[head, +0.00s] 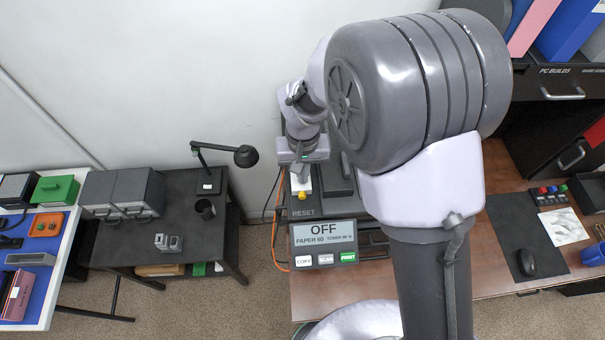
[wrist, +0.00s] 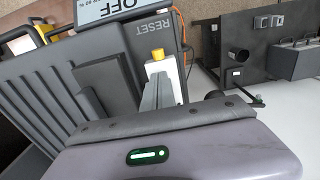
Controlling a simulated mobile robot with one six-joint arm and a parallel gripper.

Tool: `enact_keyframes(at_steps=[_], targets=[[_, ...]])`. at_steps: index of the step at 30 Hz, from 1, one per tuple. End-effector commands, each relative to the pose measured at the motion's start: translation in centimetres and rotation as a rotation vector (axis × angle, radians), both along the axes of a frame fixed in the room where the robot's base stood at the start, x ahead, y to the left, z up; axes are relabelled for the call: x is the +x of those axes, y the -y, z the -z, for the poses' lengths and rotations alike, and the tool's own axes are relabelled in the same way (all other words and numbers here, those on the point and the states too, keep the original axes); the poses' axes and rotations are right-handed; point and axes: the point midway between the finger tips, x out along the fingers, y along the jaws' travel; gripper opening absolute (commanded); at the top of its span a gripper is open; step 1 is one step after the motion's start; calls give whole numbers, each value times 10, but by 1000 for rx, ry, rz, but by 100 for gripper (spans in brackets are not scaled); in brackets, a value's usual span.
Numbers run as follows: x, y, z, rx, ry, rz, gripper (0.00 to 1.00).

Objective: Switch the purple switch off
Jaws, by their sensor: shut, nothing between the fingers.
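I cannot make out a purple switch in either view. My gripper (head: 301,172) is shut and empty, pointing down over the left side of a dark grey printer. In the wrist view my gripper's grey fingers (wrist: 157,93) are together, close to a white block with a yellow button (wrist: 157,54) on it. The yellow button also shows in the head view (head: 303,195), just below the fingers, beside the word RESET. I cannot tell whether the fingers touch the block. The printer's screen (head: 323,237) reads OFF. My arm hides part of the printer and desk.
A small panel with red, blue and green buttons (head: 551,194) lies at the right of the brown desk (head: 490,220), near a black mouse (head: 526,262). A dark side table (head: 130,247) with a lamp (head: 245,156) stands to the left. An orange cable (head: 274,235) hangs beside the printer.

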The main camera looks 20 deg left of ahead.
Motion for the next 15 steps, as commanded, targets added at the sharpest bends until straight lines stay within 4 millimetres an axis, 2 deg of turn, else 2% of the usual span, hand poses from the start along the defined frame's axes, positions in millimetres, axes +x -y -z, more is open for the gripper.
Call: enact_keyframes(at_steps=[4,15], targets=[[0,0,-14,1,2,0,0],[0,0,-13,0,0,0,0]])
